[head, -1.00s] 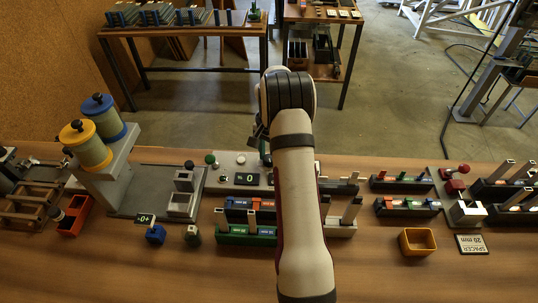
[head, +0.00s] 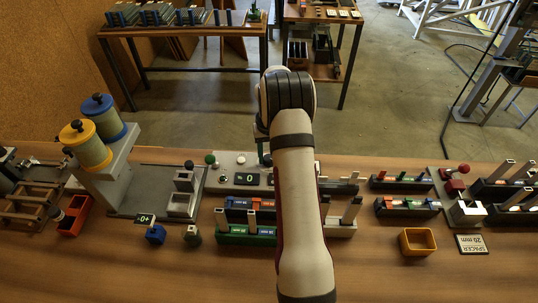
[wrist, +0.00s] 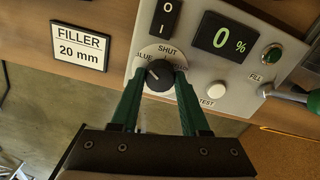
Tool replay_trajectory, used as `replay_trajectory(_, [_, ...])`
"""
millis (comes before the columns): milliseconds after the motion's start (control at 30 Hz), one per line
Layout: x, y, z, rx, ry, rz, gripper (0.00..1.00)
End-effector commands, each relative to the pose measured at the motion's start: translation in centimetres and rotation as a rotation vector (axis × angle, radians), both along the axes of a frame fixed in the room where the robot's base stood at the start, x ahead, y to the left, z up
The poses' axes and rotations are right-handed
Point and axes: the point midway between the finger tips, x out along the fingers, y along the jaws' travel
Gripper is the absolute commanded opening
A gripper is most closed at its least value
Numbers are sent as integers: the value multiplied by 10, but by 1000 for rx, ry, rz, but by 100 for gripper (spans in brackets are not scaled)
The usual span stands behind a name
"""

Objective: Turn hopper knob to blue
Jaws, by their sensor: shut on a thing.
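The hopper knob (wrist: 160,74) is a dark knob on a round white dial, with SHUT at the top and BLUE at the left in the wrist view. In the head view my arm hides most of the gripper. The hopper's yellow-lidded (head: 86,146) and blue-lidded (head: 103,117) drums stand at the left.
The control panel (wrist: 222,88) carries a 0 % display (wrist: 224,38), a black rocker switch (wrist: 166,18), a FILL button and a white TEST button (wrist: 216,90). A green-ended lever (wrist: 314,103) juts in at the right. A FILLER 20 mm plate (wrist: 79,46) lies beside the panel.

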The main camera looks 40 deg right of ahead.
Motion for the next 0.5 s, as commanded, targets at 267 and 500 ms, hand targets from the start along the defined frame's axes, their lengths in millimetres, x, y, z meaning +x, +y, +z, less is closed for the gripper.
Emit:
replay_trajectory(267, [0,0,1,-2,-1,44,0])
replay_trajectory(500, [0,-1,1,-2,-1,48,0])
